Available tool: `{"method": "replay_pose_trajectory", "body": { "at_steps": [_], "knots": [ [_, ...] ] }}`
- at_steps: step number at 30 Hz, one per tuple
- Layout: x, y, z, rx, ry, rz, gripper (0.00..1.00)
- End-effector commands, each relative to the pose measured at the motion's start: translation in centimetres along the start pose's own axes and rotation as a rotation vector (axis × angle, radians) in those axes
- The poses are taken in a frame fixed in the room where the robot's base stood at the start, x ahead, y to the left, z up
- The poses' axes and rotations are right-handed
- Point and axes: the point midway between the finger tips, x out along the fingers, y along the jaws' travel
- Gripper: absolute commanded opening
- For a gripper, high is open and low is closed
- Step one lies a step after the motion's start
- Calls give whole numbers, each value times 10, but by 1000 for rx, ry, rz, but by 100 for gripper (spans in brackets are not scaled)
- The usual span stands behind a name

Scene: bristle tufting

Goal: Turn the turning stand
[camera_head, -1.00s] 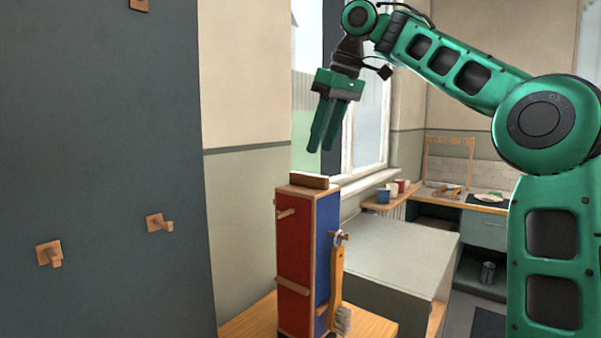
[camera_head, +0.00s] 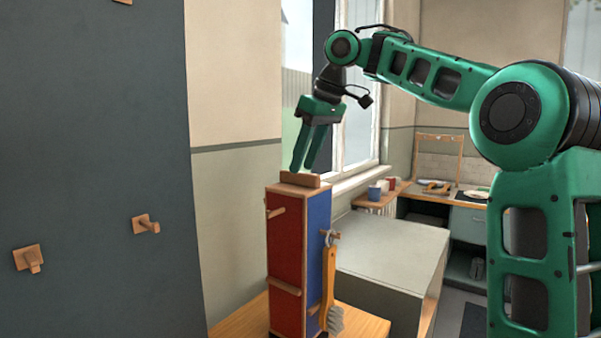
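The turning stand (camera_head: 284,240) is a tall upright box with a red face on the left and a blue face on the right. It stands on a wooden surface and has a wooden grip block (camera_head: 300,180) on top. Wooden pegs stick out of its faces. A brush (camera_head: 328,285) with an orange handle hangs from a peg on the blue side. My gripper (camera_head: 303,166) points down at the grip block, its two fingers apart with nothing between them. The fingertips are very close above the block; I cannot tell whether they touch it.
A dark panel with wooden pegs (camera_head: 146,225) fills the left. A grey-topped cabinet (camera_head: 390,250) stands right of the stand. Behind are a window and a counter (camera_head: 470,200) with cups and other items. The space above the cabinet is clear.

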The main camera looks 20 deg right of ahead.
Motion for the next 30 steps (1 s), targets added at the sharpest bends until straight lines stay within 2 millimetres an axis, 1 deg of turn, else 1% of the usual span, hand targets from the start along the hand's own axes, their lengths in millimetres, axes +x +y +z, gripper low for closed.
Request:
{"method": "replay_pose_trajectory", "body": {
  "at_steps": [3,9,15,23,24,25,28,30],
  "knots": [
    [11,-2,0,-2,-2,-2,36],
    [23,-1,0,0,-2,-2,36],
    [28,0,0,0,0,0,36],
    [29,0,1,1,0,0,36],
    [29,0,1,1,0,0,31],
    [29,0,1,1,0,0,24],
    [29,0,1,1,0,0,0],
    [29,0,1,1,0,0,0]
  ]
}}
